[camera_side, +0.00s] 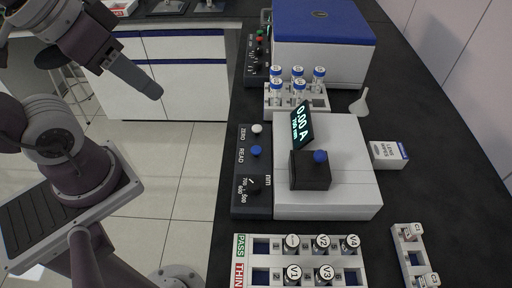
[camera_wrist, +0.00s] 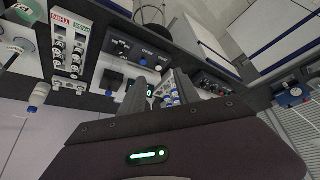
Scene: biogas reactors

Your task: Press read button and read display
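The photometer (camera_side: 345,190) is a white box on the dark bench. Its tilted display (camera_side: 302,124) shows 0.00 A and a second line that looks like 700 nm. On the black control panel (camera_side: 243,171) at its left are the blue READ button (camera_side: 256,151), a white ZERO button (camera_side: 257,129) and a nm knob (camera_side: 253,190). The panel also shows in the wrist view (camera_wrist: 130,51), with the READ button (camera_wrist: 143,62) small there. My gripper (camera_side: 155,92) is over the floor, left of and apart from the panel. In the wrist view its fingers (camera_wrist: 158,80) are apart and empty.
A blue-capped vial rack (camera_side: 318,101) stands behind the photometer. A PASS/THIN rack (camera_side: 262,262) with labelled vials is in front. A black block with a blue cap (camera_side: 312,172) sits on the photometer. A funnel (camera_side: 360,103) and small carton (camera_side: 388,154) are at right.

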